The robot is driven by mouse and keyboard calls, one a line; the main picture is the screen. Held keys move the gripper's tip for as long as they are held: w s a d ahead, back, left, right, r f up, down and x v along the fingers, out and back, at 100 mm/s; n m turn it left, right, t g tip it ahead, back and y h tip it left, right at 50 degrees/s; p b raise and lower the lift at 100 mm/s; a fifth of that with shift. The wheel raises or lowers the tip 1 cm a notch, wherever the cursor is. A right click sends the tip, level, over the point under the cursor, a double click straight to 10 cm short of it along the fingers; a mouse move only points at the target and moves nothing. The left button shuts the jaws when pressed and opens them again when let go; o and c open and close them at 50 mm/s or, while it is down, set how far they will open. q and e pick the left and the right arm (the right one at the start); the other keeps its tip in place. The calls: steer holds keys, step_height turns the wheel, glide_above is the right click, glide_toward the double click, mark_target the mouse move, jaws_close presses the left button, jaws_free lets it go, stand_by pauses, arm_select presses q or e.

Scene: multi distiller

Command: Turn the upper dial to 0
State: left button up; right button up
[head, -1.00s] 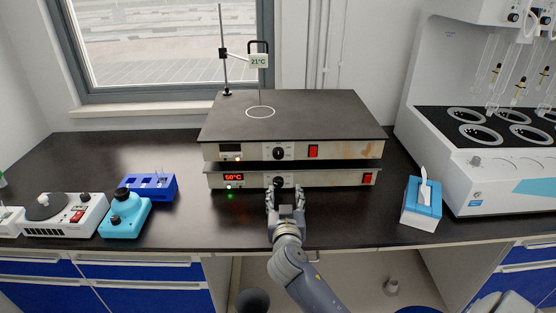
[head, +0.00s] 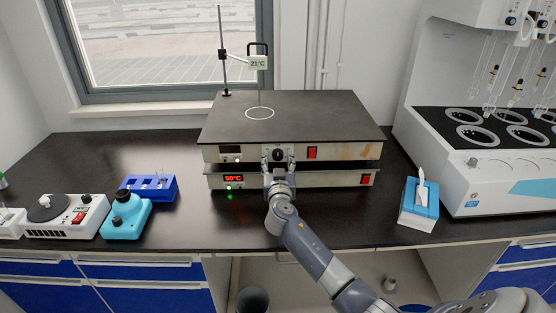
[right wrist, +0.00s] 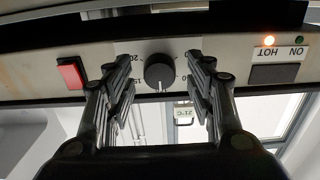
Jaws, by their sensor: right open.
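The upper hot plate (head: 350,152) is stacked above the lower hot plate (head: 335,180). The round black upper dial (head: 278,155) is on its front panel; it also shows in the right wrist view (right wrist: 159,71), where that panel appears upside down. A pale pointer mark is on the dial's window-side edge, and numbers surround it. My right gripper (head: 278,159) is open, its fingers on either side of the upper dial, with gaps visible in the right wrist view (right wrist: 161,62). The lower dial is hidden behind my gripper. My left gripper is not in view.
The upper display (head: 230,149) is dark; the lower display (head: 233,178) reads 50°C. Red switches (head: 312,152) (head: 365,179) are right of the dials. A blue tissue box (head: 420,205) stands right, a blue rack (head: 148,188) left. The front counter between them is clear.

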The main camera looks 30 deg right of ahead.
steer(key=shift+w+d, duration=0.15)
steer(key=shift+w, duration=0.05)
steer(key=c, duration=1.1)
steer(key=shift+o, duration=0.2)
